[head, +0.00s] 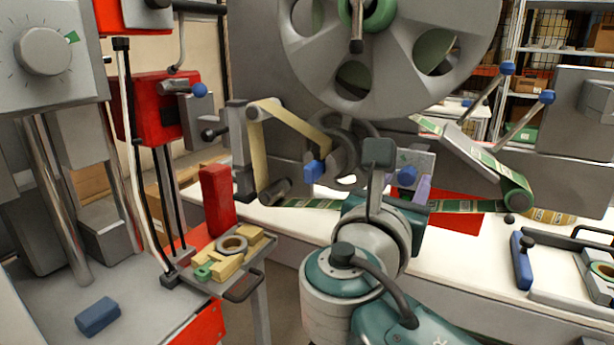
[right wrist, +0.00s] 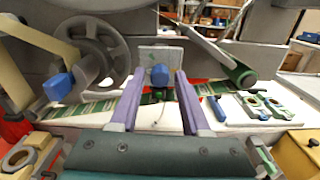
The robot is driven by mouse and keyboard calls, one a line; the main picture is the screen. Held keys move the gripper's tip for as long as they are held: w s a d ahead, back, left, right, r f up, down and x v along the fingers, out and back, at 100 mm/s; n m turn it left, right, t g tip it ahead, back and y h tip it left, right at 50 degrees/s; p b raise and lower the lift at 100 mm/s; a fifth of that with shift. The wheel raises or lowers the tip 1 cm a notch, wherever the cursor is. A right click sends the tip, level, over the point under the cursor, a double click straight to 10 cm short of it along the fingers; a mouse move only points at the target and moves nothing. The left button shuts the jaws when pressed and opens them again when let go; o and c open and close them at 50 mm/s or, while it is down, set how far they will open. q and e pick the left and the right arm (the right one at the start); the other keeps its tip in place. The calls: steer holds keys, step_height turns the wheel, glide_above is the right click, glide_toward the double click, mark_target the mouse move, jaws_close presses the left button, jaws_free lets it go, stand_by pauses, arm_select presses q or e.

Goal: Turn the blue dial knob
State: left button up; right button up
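The blue dial knob (head: 407,176) is on a small grey panel (head: 425,160) below the big reel, just right of my right wrist in the head view. In the right wrist view the blue knob (right wrist: 160,75) shows on its grey panel (right wrist: 174,54), straight ahead between my fingertips. My right gripper (right wrist: 159,88) is open, with one purple finger on each side of the knob's line. Whether the fingers reach around the knob or stop short of it I cannot tell. In the head view my wrist hides most of the right gripper (head: 420,187). My left gripper is out of view.
Another blue knob (head: 315,170) is left of the panel, near a small reel. A green label strip (head: 468,206) runs across the white table (head: 450,265). A large grey reel (head: 390,60) hangs above. A tray (head: 222,286) with yellow parts stands left.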

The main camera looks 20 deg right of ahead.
jaws_close()
stand_by(0.5)
steer(key=m+b, duration=0.1)
steer(key=m, duration=0.2)
steer(key=shift+f+m+b, duration=0.15)
steer(key=shift+m+b, duration=0.25)
steer(key=m+b, duration=0.2)
steer(key=m, duration=0.1)
steer(key=shift+m, duration=0.3)
steer(key=m+b, duration=0.2)
steer(key=m, duration=0.2)
steer(key=shift+m+b, duration=0.5)
steer(key=shift+m, duration=0.2)
